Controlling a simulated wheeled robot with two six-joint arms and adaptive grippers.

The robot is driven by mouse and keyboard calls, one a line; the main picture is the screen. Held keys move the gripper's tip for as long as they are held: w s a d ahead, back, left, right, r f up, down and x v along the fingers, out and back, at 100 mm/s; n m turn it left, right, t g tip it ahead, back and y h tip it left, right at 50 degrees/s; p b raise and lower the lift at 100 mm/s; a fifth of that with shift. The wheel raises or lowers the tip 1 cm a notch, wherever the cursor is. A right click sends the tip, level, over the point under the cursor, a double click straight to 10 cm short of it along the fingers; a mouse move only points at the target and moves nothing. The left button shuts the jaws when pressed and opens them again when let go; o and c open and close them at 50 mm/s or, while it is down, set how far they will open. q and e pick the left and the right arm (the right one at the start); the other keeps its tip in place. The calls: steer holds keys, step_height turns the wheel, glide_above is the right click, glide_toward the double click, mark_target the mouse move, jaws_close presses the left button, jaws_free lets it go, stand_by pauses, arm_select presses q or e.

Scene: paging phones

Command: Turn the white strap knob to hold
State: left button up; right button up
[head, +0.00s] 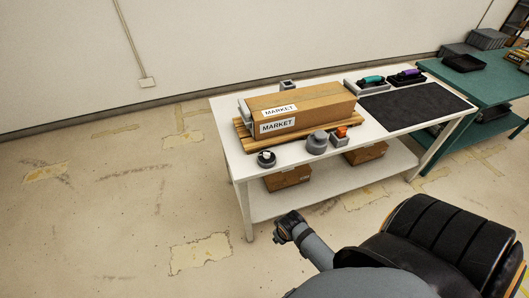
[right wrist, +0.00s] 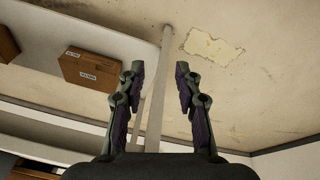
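A small round dark knob with a white top (head: 266,157) sits at the near left corner of the white table, in front of the cardboard box; its pointing direction is too small to read. My right gripper (right wrist: 157,88) is open and empty in the right wrist view, with its two purple-padded fingers apart. The knob is not seen in that view. A section of one of my arms (head: 313,246) shows low in the head view, in front of the table, but no fingers can be made out there. My left gripper is not in view.
A long cardboard box (head: 318,111) labelled MARKET lies on wooden slats on the white table (head: 229,147). Beside the knob stand a grey round device (head: 317,143) and an orange-topped item (head: 341,132). Teal (head: 372,80) and purple (head: 408,74) handsets lie behind a dark mat (head: 415,106).

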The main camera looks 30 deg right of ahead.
steer(key=w+r+n+b, duration=0.1)
steer(key=w+r, duration=0.4)
steer(key=r, duration=0.4)
steer(key=n+g+y, duration=0.1)
steer(key=n+g, duration=0.2)
steer(key=n, duration=0.1)
glide_toward(267, 153)
step_height(267, 153, down, 8)
steer(key=shift+p, duration=0.3)
jaws_close()
